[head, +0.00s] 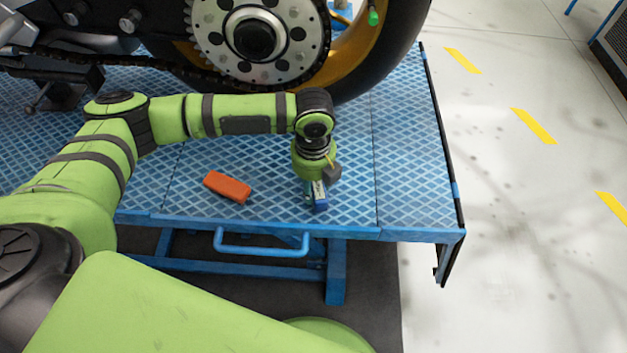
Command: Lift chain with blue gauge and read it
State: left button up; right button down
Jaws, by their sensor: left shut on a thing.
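The motorcycle chain (135,62) runs along the lower left of the wheel and wraps around the large rear sprocket (252,38). My left gripper (314,190) points down over the blue lift table, in front of the wheel, and is shut on a small blue gauge (320,206). The gauge is at or just above the table surface; I cannot tell whether it touches. It is apart from the chain. The gauge's markings are too small to read, and the gripper hides part of it. My right gripper is not in view.
An orange block (228,186) lies on the lift table (415,190), left of my left gripper. The rear tyre (385,70) stands behind. A blue handle (262,249) sticks out at the table's front edge. The table's right part and the floor beyond are clear.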

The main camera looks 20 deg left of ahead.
aim_at(313, 183)
pick_arm(q)
jog(key=shift+f, duration=0.2)
jog(key=o, duration=1.4)
jog(key=shift+c, duration=0.2)
notch_tip(313, 183, up, 12)
jog(key=shift+s, duration=0.1)
